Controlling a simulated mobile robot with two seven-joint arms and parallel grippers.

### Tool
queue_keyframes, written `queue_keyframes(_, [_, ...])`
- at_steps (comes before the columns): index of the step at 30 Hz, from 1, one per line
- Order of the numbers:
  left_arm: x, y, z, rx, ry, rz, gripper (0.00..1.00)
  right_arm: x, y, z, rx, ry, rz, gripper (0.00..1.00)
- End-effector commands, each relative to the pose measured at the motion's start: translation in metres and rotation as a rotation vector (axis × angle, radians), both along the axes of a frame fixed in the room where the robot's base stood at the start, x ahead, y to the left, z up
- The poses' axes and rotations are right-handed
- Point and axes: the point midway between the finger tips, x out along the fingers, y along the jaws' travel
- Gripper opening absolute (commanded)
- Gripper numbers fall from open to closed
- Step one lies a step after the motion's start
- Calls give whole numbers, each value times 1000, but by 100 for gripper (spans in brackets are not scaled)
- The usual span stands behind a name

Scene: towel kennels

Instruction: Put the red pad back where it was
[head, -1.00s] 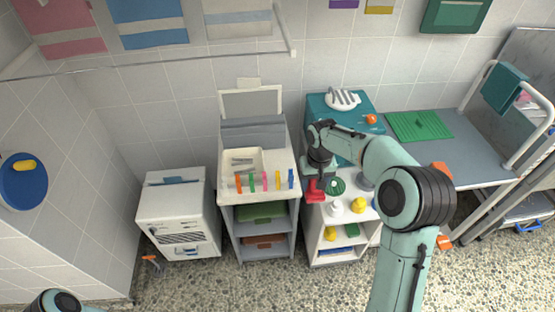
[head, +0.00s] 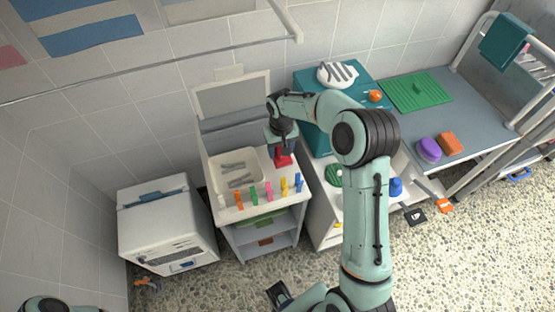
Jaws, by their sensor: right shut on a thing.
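The red pad (head: 283,159) is in the head view, at the right part of the white counter top with the tray. My right gripper (head: 281,150) points down and is shut on the pad. The pad is behind the row of coloured pegs and right of the tray. I cannot tell whether it touches the counter or hangs just above it. My gripper and wrist hide part of it. Of my left arm only a piece shows at the bottom left corner; its gripper is out of view.
A cream tray (head: 237,171) with grey pieces lies left of the pad. Several coloured pegs, one pink (head: 269,191), stand along the front edge. To the right is a white shelf unit with a green round thing (head: 334,176). A teal box (head: 309,82) stands behind it.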

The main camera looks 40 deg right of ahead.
Motion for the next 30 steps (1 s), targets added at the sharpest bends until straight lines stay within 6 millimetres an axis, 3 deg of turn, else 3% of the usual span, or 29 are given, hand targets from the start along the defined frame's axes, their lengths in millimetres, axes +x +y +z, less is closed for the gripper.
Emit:
queue_keyframes(3, [0, 0, 0, 0, 0, 0, 43, 0, 0, -19, 0, 2, 1, 32])
queue_keyframes(8, [0, 0, 0, 0, -1, 0, 43, 0, 0, -30, 0, 0, 1, 32])
queue_keyframes(15, [0, 0, -1, 0, -1, 0, 43, 0, 0, -61, 0, 2, 0, 32])
queue_keyframes(27, [-1, 0, -4, 0, 1, 0, 43, 0, 0, -68, 0, -1, 1, 32])
queue_keyframes(28, [-1, 0, -4, 0, 1, 0, 43, 0, 0, -67, 0, -1, 0, 66])
queue_keyframes(30, [-1, 0, -3, 0, 0, 0, 43, 0, 0, -67, 0, -1, 0, 82])
